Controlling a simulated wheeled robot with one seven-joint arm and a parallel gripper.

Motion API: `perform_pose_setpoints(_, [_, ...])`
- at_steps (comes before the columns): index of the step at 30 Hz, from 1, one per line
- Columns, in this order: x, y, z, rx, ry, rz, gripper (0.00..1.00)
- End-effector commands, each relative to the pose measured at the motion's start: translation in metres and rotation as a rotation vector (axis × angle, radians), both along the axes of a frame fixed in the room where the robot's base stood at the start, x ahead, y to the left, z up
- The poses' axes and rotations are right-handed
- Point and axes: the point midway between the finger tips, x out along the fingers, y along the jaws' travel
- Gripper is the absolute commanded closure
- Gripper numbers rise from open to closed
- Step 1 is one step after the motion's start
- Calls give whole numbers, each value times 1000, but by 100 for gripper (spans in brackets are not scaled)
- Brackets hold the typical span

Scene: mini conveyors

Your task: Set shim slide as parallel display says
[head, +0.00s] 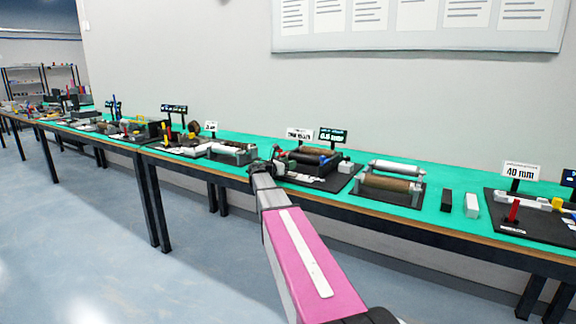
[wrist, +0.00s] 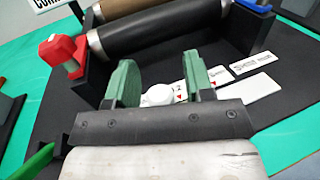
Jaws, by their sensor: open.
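In the wrist view my gripper (wrist: 159,72) is open, its two green fingers on either side of a white round knob (wrist: 158,95). The knob appears to belong to the shim slide; whether the fingers touch it I cannot tell. A white strip (wrist: 262,86) with red pointer marks and a "2" lies to the right, partly hidden by the right finger. In the head view my gripper (head: 266,167) is at the left side of the black roller station. A black display with bright text (head: 333,136) stands behind that station; its text is too small to read surely.
The station has a dark roller (wrist: 155,32), a brown roller (wrist: 125,8), a red block (wrist: 63,52) at left and a blue part (wrist: 252,5) at right. Another roller unit (head: 392,185) stands to the right on the green bench.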

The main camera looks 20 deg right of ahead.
Motion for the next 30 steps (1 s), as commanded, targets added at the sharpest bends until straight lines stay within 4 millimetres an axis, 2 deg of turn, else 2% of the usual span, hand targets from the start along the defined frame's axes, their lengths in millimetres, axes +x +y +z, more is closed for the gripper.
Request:
perform_pose_setpoints(4, [0,0,0,0,0,0,52])
perform_pose_setpoints(5, [0,0,0,0,0,0,59])
perform_pose_setpoints(6, [0,0,0,0,0,0,72])
perform_pose_setpoints(9, [0,0,0,0,0,0,100])
perform_pose_setpoints(16, [-6,-4,0,0,0,-1,100])
perform_pose_setpoints(25, [-56,-40,0,0,1,-4,100])
perform_pose_setpoints(30, [-65,-49,0,0,1,-3,100])
